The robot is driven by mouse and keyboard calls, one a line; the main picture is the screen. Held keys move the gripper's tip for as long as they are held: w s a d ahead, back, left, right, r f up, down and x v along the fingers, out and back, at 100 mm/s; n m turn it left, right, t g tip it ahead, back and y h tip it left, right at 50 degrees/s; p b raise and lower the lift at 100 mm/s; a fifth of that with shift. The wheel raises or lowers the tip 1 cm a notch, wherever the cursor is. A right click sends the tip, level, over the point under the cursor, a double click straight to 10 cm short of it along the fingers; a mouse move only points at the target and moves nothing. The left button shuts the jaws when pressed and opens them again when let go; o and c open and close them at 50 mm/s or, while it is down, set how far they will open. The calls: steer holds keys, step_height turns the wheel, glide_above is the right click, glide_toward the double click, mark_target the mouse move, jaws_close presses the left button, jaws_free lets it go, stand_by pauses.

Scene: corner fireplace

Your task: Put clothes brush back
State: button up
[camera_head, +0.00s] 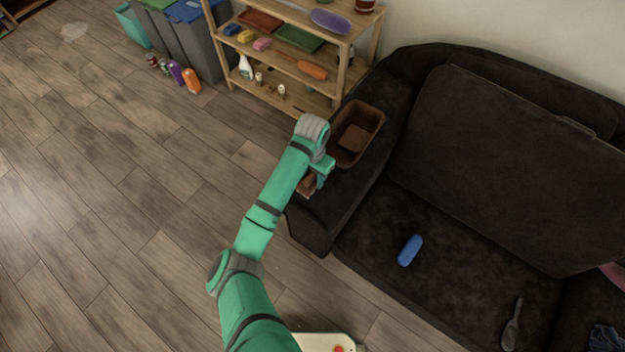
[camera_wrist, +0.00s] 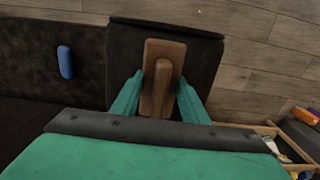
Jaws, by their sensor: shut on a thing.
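The clothes brush (camera_wrist: 158,52) is a brown wooden block with a raised handle. In the wrist view my gripper (camera_wrist: 160,92) is shut on it, with one green finger on each side of the handle. In the head view the brush (camera_head: 306,187) shows only partly below my gripper (camera_head: 317,177), at the front end of the sofa's left armrest. Whether the brush touches the armrest is unclear. A brown open box (camera_head: 374,116) sits on the armrest just behind my gripper, with a brown block (camera_head: 353,138) inside.
The dark sofa (camera_head: 390,208) holds a blue case (camera_head: 410,250) and a dark long-handled brush or spoon (camera_head: 513,325). A wooden shelf (camera_head: 345,85) with several items stands behind the armrest. Bins (camera_head: 205,50) and bottles stand at back left. The floor at left is clear.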

mark_target(312, 181)
steer(key=shift+w+f, duration=0.4)
steer(key=shift+f, duration=1.65)
steer(key=shift+f, duration=0.15)
steer(key=o, duration=1.2)
